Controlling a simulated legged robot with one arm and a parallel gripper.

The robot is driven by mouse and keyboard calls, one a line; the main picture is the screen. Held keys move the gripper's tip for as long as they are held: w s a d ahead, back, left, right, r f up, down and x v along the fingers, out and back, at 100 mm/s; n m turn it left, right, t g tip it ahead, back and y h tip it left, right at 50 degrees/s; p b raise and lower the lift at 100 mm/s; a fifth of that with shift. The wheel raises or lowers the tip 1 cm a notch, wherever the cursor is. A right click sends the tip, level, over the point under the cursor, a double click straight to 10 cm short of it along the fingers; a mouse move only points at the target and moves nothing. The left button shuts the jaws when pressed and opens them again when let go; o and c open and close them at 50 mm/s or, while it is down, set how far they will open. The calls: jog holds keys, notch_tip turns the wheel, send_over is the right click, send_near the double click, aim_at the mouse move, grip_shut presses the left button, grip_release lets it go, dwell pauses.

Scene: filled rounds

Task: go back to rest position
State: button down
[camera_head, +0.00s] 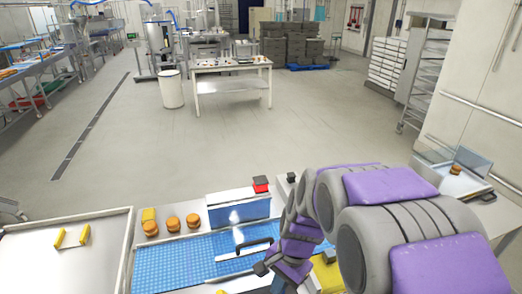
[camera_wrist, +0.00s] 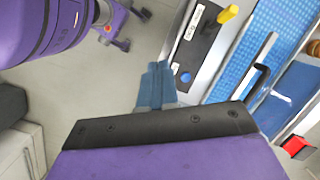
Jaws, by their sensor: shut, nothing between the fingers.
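My gripper (camera_wrist: 156,75) shows in the wrist view with its blue-grey fingers together and nothing between them. It hangs over the grey floor beside the near edge of the worktop. In the head view my purple and grey arm is folded at the right front, and its lower end reaches the front of the worktop. The fingertips are hard to make out there.
A blue mat (camera_head: 180,262) lies on the worktop with a black-handled tool (camera_head: 253,246). Several filled rounds (camera_head: 172,224) stand behind it, beside a blue box (camera_head: 238,208). A white tray (camera_head: 40,268) is at left. Open floor lies beyond.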

jog(key=s+d+f+n+h+b, duration=0.1)
jog(key=s+d+n+b, duration=0.3)
jog(key=s, duration=0.6)
jog(key=s+d+f+n+h+b, duration=0.1)
jog(key=s+d+n+b, duration=0.3)
jog(key=s, duration=0.7)
jog(key=shift+d+f+b, duration=0.3)
jog(key=shift+d, duration=0.75)
